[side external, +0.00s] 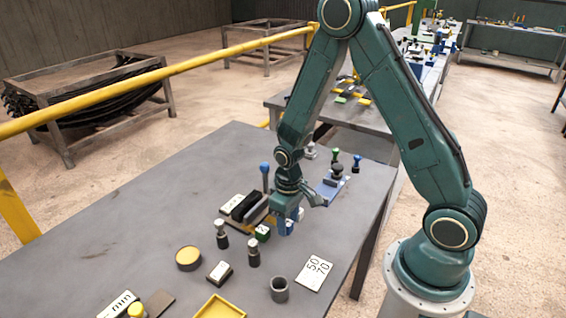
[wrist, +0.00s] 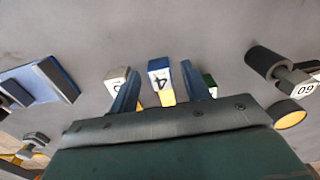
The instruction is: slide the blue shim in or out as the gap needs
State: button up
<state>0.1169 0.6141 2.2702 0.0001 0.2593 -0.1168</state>
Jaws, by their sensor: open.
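The blue shim (wrist: 159,68) is a small block with a white end marked "4" and a yellow part below it. In the wrist view it lies between the two spread fingers of my gripper (wrist: 161,80), with a gap to each. In the side view my gripper (side external: 286,212) is low over the blue shim (side external: 286,229), beside the spring rack with its black coil (side external: 246,207). A white block (wrist: 117,73) and a green block (wrist: 211,84) flank the shim, close outside the fingers. The shim's contact with the rack is hidden.
A green-topped block (side external: 263,233), two dark posts with pale tops (side external: 252,253), a grey cup (side external: 279,289), a "50 70" card (side external: 315,272) and a yellow tray (side external: 220,308) stand nearby. A blue plate with knobs (side external: 333,188) is behind.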

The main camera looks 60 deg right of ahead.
aim_at(288, 223)
notch_tip(288, 223, up, 14)
jog(key=shift+f, duration=0.15)
dwell(0.7)
dwell(0.4)
jog(key=s+a+r+t, duration=0.2)
jog(key=s+r, duration=0.6)
jog(key=s+a+r+t, duration=0.2)
jog(key=s+r+t, duration=0.1)
jog(key=s+r, duration=0.5)
jog(key=shift+t, duration=0.3)
